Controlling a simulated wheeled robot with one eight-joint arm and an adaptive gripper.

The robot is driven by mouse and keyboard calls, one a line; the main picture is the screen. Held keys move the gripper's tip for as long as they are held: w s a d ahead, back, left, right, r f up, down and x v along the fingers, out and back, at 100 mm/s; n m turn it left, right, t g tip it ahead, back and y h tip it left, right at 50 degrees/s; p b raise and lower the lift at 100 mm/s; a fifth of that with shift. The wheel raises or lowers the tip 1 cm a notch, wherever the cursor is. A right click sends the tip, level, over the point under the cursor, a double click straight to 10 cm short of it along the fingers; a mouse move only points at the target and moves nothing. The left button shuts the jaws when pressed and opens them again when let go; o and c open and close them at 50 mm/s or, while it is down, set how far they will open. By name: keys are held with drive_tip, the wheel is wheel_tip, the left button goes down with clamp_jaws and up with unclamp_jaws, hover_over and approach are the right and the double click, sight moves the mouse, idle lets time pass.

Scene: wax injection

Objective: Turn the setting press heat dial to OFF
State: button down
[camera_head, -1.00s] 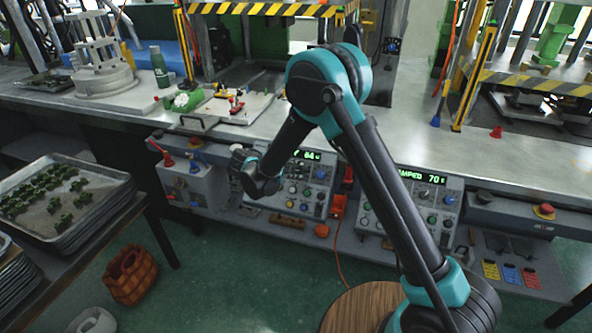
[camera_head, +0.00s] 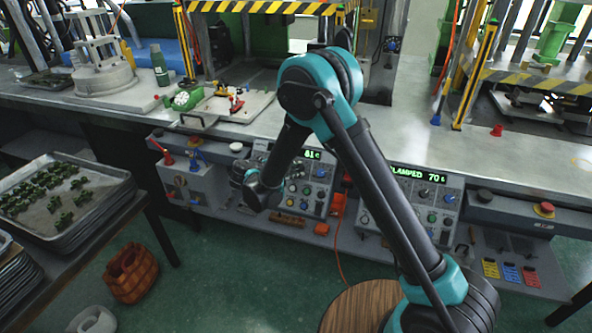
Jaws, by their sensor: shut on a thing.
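The left control panel (camera_head: 303,190) sits under the bench front, with knobs, coloured buttons and a green display (camera_head: 312,154) reading about 81 C. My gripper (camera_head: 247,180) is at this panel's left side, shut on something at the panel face. My wrist and forearm cover that part, so the dial in the jaws and its markings are hidden. A second control panel (camera_head: 412,205) to the right shows "CLAMPED 70" on its display (camera_head: 419,174). I cannot read any dial label or pointer.
A grey box (camera_head: 190,184) with red and blue levers stands left of the panel. A tray rack (camera_head: 95,215), a basket (camera_head: 131,273) and a wooden stool top (camera_head: 350,310) stand nearby.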

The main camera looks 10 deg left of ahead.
drive_tip(key=c, duration=1.2)
unclamp_jaws()
drive_tip(key=v, duration=1.2)
drive_tip(key=shift+a+r, duration=0.1)
